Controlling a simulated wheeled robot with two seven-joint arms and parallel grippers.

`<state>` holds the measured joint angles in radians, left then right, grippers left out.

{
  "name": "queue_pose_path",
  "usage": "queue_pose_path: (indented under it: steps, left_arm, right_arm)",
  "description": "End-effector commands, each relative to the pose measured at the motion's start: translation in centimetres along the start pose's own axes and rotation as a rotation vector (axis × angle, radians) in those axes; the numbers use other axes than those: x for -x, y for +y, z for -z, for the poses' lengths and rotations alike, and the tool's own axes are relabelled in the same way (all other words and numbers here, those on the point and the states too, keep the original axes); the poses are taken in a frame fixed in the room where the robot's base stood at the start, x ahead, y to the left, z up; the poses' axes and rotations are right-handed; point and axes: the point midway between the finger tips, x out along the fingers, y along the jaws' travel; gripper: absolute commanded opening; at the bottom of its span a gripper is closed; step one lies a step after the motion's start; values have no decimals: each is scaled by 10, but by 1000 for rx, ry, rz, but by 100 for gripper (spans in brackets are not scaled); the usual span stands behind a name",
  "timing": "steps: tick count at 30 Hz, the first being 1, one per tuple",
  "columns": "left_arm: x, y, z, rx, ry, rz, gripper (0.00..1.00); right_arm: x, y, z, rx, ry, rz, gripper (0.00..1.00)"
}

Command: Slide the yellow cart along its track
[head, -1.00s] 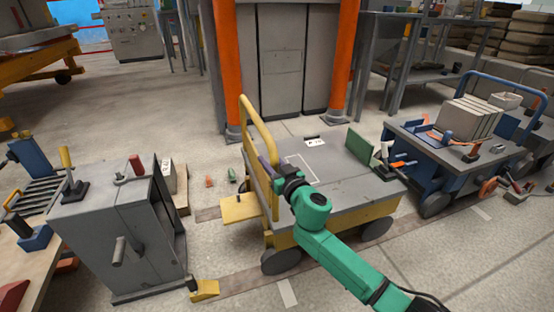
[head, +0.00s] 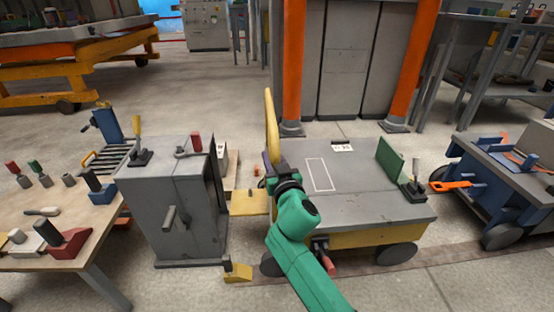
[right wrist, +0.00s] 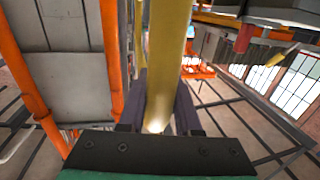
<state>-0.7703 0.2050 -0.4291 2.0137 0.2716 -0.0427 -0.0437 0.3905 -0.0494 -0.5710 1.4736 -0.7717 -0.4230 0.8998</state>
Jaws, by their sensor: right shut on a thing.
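The yellow cart (head: 355,240) has a grey deck, a yellow frame and dark wheels, and stands in the middle of the head view. Its upright yellow handle (head: 269,115) is at the cart's left end. My right gripper (head: 270,163) is shut on this handle. In the right wrist view the yellow bar (right wrist: 165,60) runs between the two dark fingers (right wrist: 159,115). The track (head: 440,257) is a brownish strip on the floor, partly hidden under the cart. My left gripper is not in view.
A grey cabinet (head: 185,215) with levers stands close to the cart's left end. A yellow wedge (head: 238,273) lies on the floor near the cart's left wheel. A blue cart (head: 490,195) stands at the right, with a floor gap between. A workbench (head: 75,245) is at the left.

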Motion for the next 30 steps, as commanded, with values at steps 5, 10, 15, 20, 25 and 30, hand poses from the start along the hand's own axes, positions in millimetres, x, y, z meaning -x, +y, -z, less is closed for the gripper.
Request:
queue_pose_path:
  steps: [5, 10, 15, 20, 25, 30]
  left_arm:
    - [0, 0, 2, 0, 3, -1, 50]
    - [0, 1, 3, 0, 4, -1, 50]
    - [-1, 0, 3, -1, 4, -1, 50]
    - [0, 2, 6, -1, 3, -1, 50]
    - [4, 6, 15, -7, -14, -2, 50]
    - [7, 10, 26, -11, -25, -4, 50]
  right_arm:
    - [0, -5, 0, -3, 1, 11, 0]
    - [0, -4, 0, -3, 1, 10, 62]
    - [0, -3, 0, -2, 1, 7, 62]
    - [5, -3, 1, -3, 0, 7, 62]
    - [32, -2, 2, -3, -1, 7, 62]
    - [68, -3, 1, -4, -2, 8, 62]
